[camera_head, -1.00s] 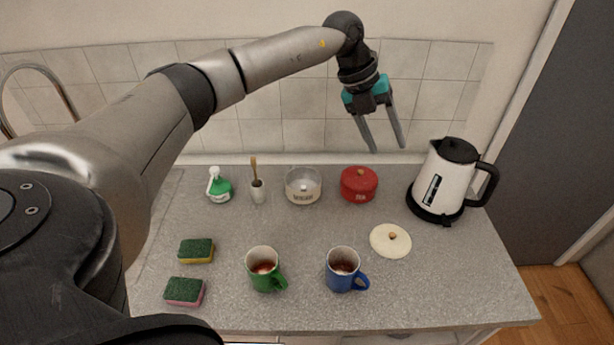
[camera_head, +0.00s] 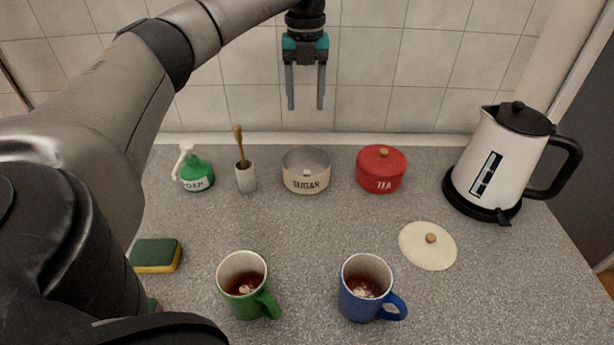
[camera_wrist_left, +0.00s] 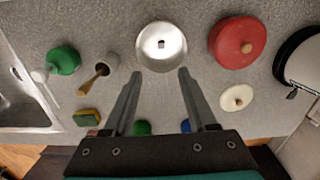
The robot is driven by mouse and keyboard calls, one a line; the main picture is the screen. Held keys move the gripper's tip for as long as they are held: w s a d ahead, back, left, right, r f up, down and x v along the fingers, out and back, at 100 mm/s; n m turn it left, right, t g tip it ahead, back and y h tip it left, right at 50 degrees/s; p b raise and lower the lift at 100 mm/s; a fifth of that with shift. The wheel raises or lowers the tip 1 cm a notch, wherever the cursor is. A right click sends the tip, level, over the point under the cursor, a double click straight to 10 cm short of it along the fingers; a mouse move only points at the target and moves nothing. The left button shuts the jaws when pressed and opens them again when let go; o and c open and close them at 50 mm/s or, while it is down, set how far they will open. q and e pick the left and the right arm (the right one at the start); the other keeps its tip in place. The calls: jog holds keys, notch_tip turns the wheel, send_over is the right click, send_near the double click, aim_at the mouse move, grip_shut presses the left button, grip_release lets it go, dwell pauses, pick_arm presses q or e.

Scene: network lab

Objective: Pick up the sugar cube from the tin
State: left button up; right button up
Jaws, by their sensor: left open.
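The sugar tin (camera_head: 306,182) is a round cream tin with SUGAR on its front, open at the top, standing at the back of the counter. A small white sugar cube (camera_head: 306,173) lies inside it; in the left wrist view the cube (camera_wrist_left: 161,44) sits near the middle of the shiny tin floor. My left gripper (camera_head: 306,108) is open and empty, pointing down, above the tin's level and near the tiled wall. In the left wrist view its two fingers (camera_wrist_left: 157,75) reach toward the tin's near rim. My right gripper is not in view.
A red tea tin (camera_head: 381,172) stands right of the sugar tin, a brush holder (camera_head: 246,178) and soap bottle (camera_head: 196,172) left. A kettle (camera_head: 500,160) stands at right. A cream lid (camera_head: 427,247), green mug (camera_head: 243,285) and blue mug (camera_head: 365,290) are in front.

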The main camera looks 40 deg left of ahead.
pick_arm(q)
notch_tip(320, 180, down, 3)
jog(key=b, duration=0.3)
send_over(307, 170)
notch_tip(307, 170, down, 10)
jog(key=shift+a+r, duration=0.1)
jog(key=shift+a, duration=0.05)
notch_tip(307, 170, down, 5)
jog(key=shift+f+b, duration=0.2)
jog(key=shift+b, duration=0.55)
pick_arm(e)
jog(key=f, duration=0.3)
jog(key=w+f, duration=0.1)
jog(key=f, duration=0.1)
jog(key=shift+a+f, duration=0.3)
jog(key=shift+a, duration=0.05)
pick_arm(q)
grip_shut()
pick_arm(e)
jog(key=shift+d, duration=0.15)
